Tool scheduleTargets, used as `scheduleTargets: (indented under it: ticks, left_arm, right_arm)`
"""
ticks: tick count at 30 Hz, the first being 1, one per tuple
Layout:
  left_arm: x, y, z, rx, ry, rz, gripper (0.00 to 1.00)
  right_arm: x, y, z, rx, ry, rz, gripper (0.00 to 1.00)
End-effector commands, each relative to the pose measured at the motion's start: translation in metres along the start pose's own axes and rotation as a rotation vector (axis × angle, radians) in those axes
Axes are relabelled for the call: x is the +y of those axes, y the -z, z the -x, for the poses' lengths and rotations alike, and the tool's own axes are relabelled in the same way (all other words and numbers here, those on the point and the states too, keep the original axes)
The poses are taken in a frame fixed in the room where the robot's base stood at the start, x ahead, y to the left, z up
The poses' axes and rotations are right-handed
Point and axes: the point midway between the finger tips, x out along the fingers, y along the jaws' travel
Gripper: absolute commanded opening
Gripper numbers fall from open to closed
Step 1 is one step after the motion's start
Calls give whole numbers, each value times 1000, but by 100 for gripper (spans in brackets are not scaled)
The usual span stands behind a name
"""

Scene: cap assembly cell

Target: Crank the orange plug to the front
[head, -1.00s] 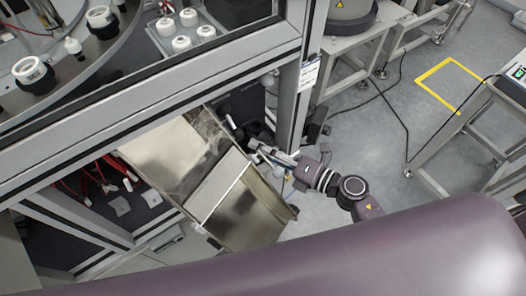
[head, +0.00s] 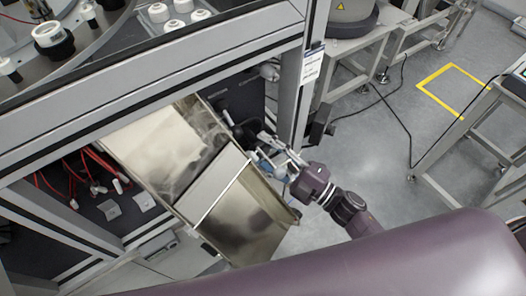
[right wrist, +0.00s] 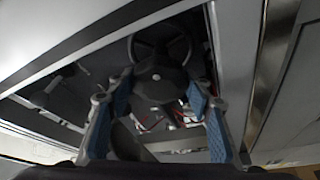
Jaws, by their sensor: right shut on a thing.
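A dark handwheel with a crank handle (right wrist: 160,75) is mounted inside the machine frame. It fills the upper middle of the right wrist view, and its dark shape shows only partly in the head view beside the metal chute. My right gripper (head: 268,146) reaches it from the lower right. In the right wrist view its blue-padded fingers stand on either side of a dark handle (right wrist: 124,140), and it is shut on that handle. I cannot make out an orange plug in either view. My left gripper is not in view.
A metal chute (head: 244,222) lies left of and below my right gripper. A grey frame post (head: 300,105) stands just above it. Red cables (head: 85,172) hang inside the cabinet at left. Open floor (head: 385,150) lies to the right.

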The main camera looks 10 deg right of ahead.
Motion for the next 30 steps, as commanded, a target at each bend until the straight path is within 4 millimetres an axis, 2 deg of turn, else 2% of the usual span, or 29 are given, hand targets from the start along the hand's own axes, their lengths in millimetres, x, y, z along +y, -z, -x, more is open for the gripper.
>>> scheduleTargets:
  ticks: [9, 24, 25, 30]
  left_arm:
    - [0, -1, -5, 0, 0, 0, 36]
    - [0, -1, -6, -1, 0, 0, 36]
    - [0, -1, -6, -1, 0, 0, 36]
    - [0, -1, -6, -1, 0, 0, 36]
  right_arm:
    - [-1, -1, 1, -3, -41, -101, 23]
    - [-1, -1, 1, -4, -46, -117, 23]
    - [-1, -1, 1, -4, -46, -116, 48]
    - [-1, -1, 0, -3, -46, -116, 65]
